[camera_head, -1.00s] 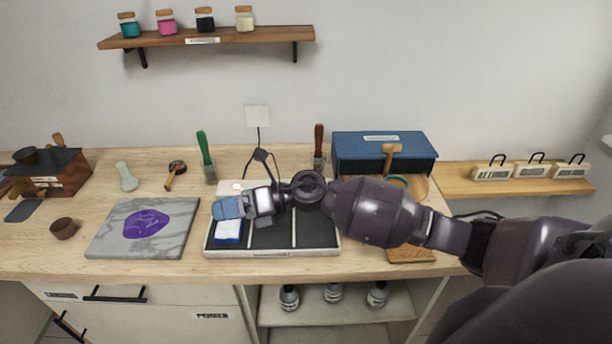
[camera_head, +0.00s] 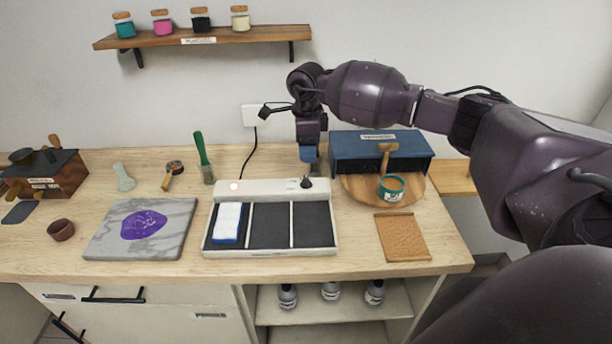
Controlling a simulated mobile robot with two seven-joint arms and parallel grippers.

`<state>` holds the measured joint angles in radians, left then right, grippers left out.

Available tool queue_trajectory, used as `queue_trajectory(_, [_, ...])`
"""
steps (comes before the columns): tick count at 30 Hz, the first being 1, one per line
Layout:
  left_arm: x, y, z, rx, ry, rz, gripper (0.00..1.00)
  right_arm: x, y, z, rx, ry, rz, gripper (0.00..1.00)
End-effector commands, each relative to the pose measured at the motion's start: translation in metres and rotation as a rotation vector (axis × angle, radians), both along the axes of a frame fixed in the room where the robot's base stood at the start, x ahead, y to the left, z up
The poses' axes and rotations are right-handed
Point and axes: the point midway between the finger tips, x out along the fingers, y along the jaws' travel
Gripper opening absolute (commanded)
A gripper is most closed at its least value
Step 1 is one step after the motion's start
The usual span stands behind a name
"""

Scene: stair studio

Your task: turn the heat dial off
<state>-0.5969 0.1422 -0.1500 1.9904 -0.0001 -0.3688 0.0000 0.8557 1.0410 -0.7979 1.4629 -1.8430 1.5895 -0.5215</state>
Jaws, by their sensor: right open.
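The heat dial (camera_head: 306,183) is a small black knob at the right end of the raised back strip of a white heating tray (camera_head: 268,188). A small light (camera_head: 234,186) glows at the left end of that strip. My right gripper (camera_head: 309,160) points down, with its blue fingertips just above the dial in the picture and apart from it. It is open, and nothing shows between its fingers. Which way the dial points is too small to tell. My left gripper is not in view.
A blue box (camera_head: 350,150) stands right behind the gripper. A white and blue block (camera_head: 228,222) lies in the tray's left compartment. A green-handled brush (camera_head: 202,150) stands behind left. A marble slab (camera_head: 175,240) lies left, a brown textured board (camera_head: 402,238) right.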

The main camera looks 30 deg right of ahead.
Motion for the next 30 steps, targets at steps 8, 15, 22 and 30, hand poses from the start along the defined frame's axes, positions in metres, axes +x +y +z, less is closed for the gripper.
queue_trajectory(8, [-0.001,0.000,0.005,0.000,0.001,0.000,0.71,-0.001,0.001,-0.047,0.004,0.005,0.000,0.64])
queue_trajectory(15, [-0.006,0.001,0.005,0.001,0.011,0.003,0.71,0.000,0.001,-0.081,0.004,0.001,-0.001,0.64])
queue_trajectory(22, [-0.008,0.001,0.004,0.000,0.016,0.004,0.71,-0.001,0.001,-0.096,0.004,0.001,-0.001,0.64])
queue_trajectory(30, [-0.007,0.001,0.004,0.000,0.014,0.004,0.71,0.000,0.001,-0.097,0.004,0.000,0.000,0.64])
